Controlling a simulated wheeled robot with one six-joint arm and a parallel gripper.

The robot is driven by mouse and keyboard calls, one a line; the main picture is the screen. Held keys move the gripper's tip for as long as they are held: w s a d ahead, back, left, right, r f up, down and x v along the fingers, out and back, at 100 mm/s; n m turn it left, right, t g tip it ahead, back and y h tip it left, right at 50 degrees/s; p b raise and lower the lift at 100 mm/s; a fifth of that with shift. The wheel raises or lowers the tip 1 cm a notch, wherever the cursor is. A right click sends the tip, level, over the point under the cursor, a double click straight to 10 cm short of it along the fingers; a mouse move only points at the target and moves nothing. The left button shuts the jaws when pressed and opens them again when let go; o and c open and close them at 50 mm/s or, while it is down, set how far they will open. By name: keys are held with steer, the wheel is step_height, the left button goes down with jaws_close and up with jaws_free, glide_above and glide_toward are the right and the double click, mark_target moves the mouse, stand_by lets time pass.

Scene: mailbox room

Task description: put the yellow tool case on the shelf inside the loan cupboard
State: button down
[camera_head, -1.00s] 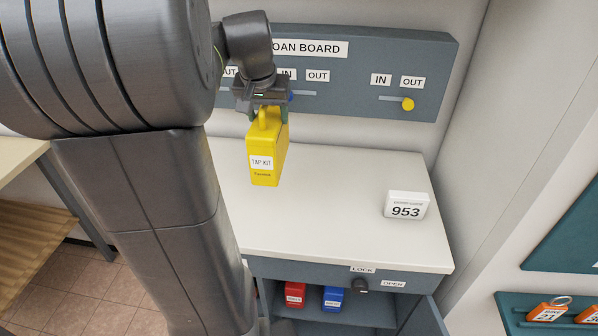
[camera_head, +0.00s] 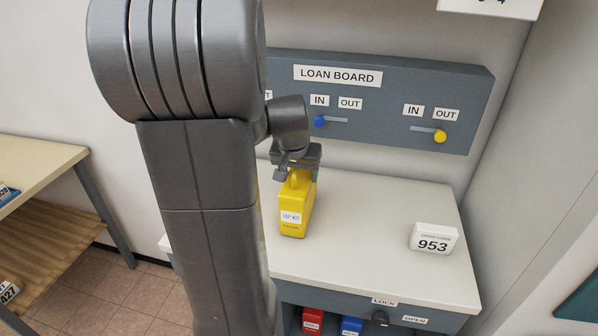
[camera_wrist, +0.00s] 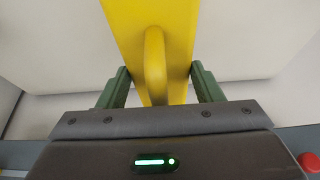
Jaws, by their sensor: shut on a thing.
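The yellow tool case (camera_head: 297,212), labelled TAP KIT, hangs upright from my gripper (camera_head: 296,172) over the white counter top. I cannot tell whether its base touches the counter. In the wrist view, the green fingers of my gripper (camera_wrist: 160,88) are shut on the handle part of the yellow case (camera_wrist: 120,22). The loan cupboard (camera_head: 345,294) is below the counter, with a LOCK/OPEN knob on its front. It stands open. Only the top of its inside shows, with a red case (camera_head: 313,321) and a blue case (camera_head: 349,326) in it; the shelf itself is cut off.
The loan board (camera_head: 385,100) is on the wall behind, with a blue slider at IN and a yellow slider at OUT. A wooden table (camera_head: 40,165) is at the left. The counter between case and sign is clear.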

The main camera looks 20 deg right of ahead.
steer(key=shift+r, duration=0.1)
steer(key=c, duration=0.8)
jaws_free()
steer(key=shift+f, duration=0.25)
steer(key=o, duration=0.4)
steer(key=shift+r, duration=0.15)
